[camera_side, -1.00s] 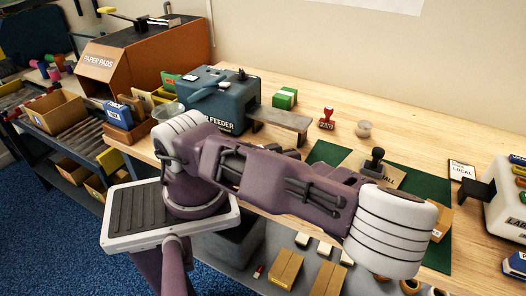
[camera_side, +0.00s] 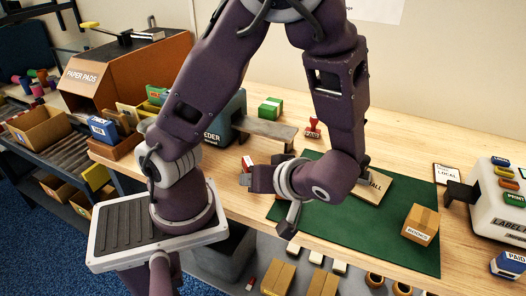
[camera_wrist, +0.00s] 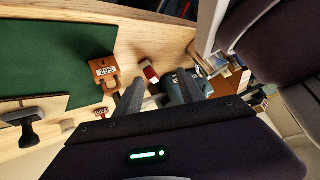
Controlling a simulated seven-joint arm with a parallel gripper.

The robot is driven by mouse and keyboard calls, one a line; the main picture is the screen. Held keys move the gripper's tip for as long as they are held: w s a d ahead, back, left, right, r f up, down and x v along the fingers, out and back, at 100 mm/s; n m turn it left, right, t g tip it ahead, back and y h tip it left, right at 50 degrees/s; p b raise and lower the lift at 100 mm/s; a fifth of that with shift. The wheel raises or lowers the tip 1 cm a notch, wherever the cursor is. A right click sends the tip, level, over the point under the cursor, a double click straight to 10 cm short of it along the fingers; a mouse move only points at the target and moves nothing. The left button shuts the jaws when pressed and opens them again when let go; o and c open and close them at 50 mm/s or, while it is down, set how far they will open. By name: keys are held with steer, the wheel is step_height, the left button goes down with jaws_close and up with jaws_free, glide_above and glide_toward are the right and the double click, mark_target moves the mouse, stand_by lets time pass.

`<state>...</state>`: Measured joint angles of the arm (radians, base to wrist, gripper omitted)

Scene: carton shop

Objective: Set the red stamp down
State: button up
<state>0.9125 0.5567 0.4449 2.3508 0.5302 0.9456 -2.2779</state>
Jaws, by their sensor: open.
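The red stamp (camera_side: 312,128), with a PAID label, stands upright on the wooden bench beyond the green mat (camera_side: 325,220) in the side view. A small red-topped thing at the mat's edge in the wrist view looks like the same stamp (camera_wrist: 68,125). My gripper (camera_wrist: 160,88) is open, and nothing shows held between its fingers. It is apart from the stamp. A dark-handled stamp (camera_wrist: 27,128) stands on a wooden plate (camera_side: 372,188), partly behind my arm.
A carton (camera_side: 420,226) sits on the mat's right side. The label machine (camera_side: 490,220) is at the right. The feeder (camera_side: 228,118) and a green box (camera_side: 270,108) are at the back left. A red and white item (camera_wrist: 150,74) lies near the gripper. The mat's front is clear.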

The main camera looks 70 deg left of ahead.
steer(key=d+r+m+t+h, duration=0.2)
steer(key=r+m+t+h, duration=0.1)
steer(key=r+m+h, duration=0.2)
steer(key=s+d+r+m+t+h, duration=0.1)
steer(key=d+r+m+t+h, duration=0.2)
steer(key=r+m, duration=0.7)
steer(key=shift+s+r+m+t+h, duration=0.25)
steer(key=shift+m+t+h, duration=0.05)
steer(key=shift+t+h, duration=0.55)
